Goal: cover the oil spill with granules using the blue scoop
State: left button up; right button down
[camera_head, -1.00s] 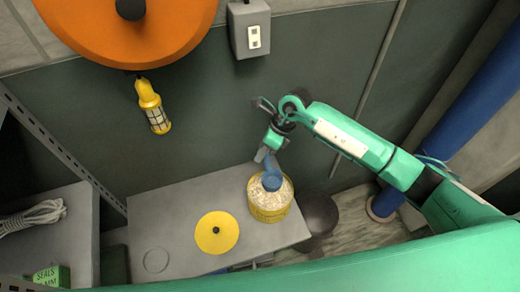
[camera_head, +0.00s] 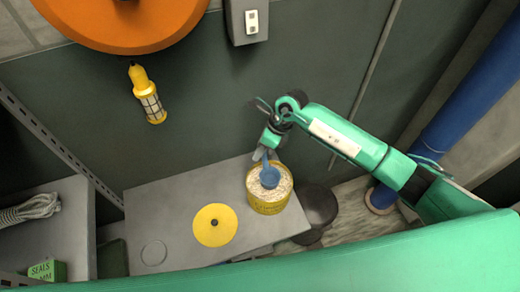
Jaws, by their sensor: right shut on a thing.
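The blue scoop (camera_head: 269,177) is over the open top of a yellow tub (camera_head: 268,203). Pale granules (camera_head: 284,186) fill the tub close to its rim. The scoop's bowl is at the granules; I cannot tell how deep it sits or whether it holds any. My right gripper (camera_head: 264,153) is shut on the scoop's handle, just behind the tub. A yellow round lid (camera_head: 215,225) with a dark knob lies on the grey bench left of the tub. My left gripper is not in view. No oil spill can be made out.
The grey bench top (camera_head: 180,195) is mostly clear on its left. A dark round stool (camera_head: 317,205) stands right of it. A yellow work lamp (camera_head: 147,95) and orange reel (camera_head: 120,20) are on the wall. A blue pipe (camera_head: 465,110) rises at right.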

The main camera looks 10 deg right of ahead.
jog(key=shift+f+b, duration=0.45)
jog(key=shift+f, duration=0.05)
dwell(0.5)
jog(key=shift+s+f, duration=0.1)
jog(key=shift+f, duration=0.05)
dwell(1.6)
jog(key=shift+r+p, duration=1.3)
jog(key=shift+r, duration=2.35)
